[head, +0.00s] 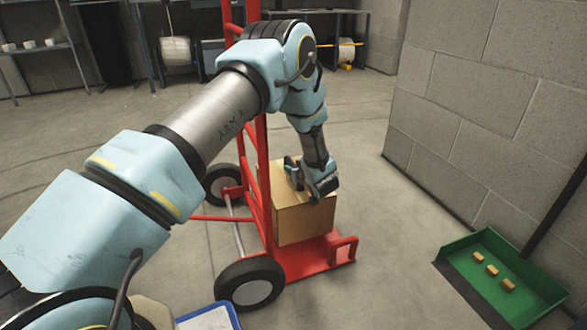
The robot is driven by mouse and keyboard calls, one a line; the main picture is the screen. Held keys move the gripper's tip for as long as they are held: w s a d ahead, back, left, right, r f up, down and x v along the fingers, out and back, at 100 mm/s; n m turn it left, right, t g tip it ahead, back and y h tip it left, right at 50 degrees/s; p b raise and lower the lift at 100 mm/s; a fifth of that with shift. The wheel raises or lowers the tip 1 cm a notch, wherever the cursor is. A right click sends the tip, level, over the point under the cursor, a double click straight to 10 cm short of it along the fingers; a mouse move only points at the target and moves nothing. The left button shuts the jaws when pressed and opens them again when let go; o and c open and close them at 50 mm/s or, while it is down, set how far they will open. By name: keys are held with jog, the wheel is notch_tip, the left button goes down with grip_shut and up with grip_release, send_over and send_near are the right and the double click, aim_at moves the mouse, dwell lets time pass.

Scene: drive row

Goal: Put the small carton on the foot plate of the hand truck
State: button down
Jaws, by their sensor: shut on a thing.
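The small carton (305,222), a plain tan box, is upright at the hand truck's foot. My gripper (317,191) reaches down from above and is shut on the carton's top edge; the fingertips are partly hidden. The red hand truck (264,182) stands upright behind my arm, with two black wheels at its left. Its red foot plate (312,264) is directly beneath the carton and shows in front and to the right of it. I cannot tell whether the carton's bottom touches the plate or is slightly above it.
Shelving (40,50) and reels (176,52) stand at the back. The floor between plate and tray is clear.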

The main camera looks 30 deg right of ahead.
aim_at(306, 199)
jog(key=shift+f+b, duration=1.1)
jog(key=shift+f, duration=1.15)
jog(key=c, duration=1.1)
grip_release()
jog(key=shift+f, duration=0.25)
jog(key=o, duration=0.5)
jog(key=shift+s+r, duration=0.15)
jog(key=shift+r, duration=0.05)
jog(key=p+v, duration=0.4)
jog(key=v, duration=0.6)
jog(key=shift+s+r, duration=0.15)
jog(key=shift+r, duration=0.05)
jog(key=shift+s+a+r+p, duration=0.15)
jog(key=shift+s+p, duration=0.15)
jog(key=shift+s, duration=0.35)
